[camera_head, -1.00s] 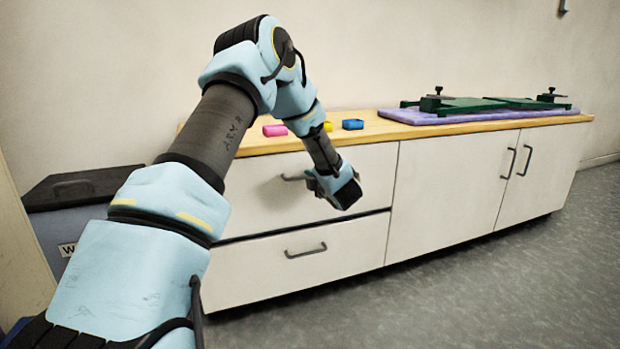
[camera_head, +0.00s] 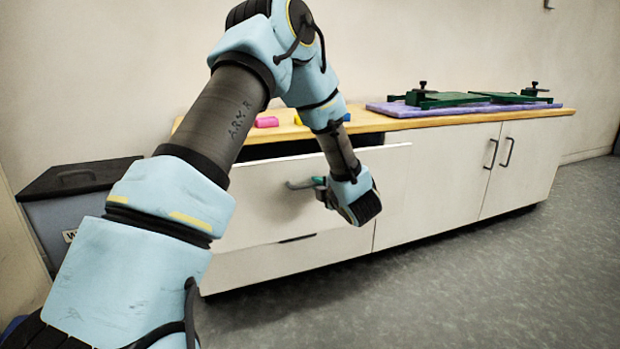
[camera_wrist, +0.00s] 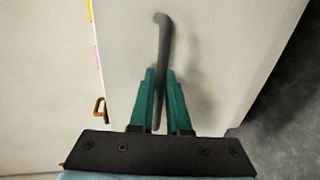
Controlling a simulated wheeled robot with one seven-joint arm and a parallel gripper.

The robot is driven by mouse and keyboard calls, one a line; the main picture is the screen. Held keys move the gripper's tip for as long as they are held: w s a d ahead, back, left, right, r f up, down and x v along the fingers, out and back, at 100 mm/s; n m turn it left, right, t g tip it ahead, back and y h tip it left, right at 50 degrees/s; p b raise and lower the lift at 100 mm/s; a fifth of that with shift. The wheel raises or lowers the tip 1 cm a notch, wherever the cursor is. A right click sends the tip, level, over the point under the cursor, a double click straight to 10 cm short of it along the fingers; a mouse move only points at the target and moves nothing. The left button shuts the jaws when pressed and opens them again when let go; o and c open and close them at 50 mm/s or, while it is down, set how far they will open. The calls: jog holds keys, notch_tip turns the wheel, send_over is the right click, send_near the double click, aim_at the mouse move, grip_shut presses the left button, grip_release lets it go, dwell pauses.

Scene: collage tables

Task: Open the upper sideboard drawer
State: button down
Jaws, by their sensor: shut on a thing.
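The upper drawer (camera_head: 262,205) of the white sideboard is pulled partway out. A dark gap shows between its front and the wooden top. My gripper (camera_head: 318,183) is shut on the grey bar handle (camera_head: 299,185) of this drawer. In the wrist view, the green fingers of my gripper (camera_wrist: 160,72) lie on both sides of the handle (camera_wrist: 164,40), and the white drawer front (camera_wrist: 215,65) stands behind them. My arm hides part of the drawer front and of the gap in the head view.
The lower drawer (camera_head: 290,268) looks shut. Pink (camera_head: 266,122) and other coloured blocks lie on the wooden top, with a purple mat (camera_head: 392,109) and green frame (camera_head: 440,100) farther right. A lidded bin (camera_head: 72,205) stands left. The floor in front is clear.

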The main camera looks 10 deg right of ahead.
jog(key=s, duration=0.7)
jog(key=shift+s+d, duration=0.25)
jog(key=shift+d, duration=0.2)
jog(key=c, duration=1.2)
grip_release()
jog(key=shift+o, duration=0.2)
jog(key=p+v, duration=0.1)
jog(key=v, duration=0.9)
jog(key=shift+s+p, duration=0.3)
jog(key=shift+s, duration=0.1)
jog(key=shift+s+d, duration=0.1)
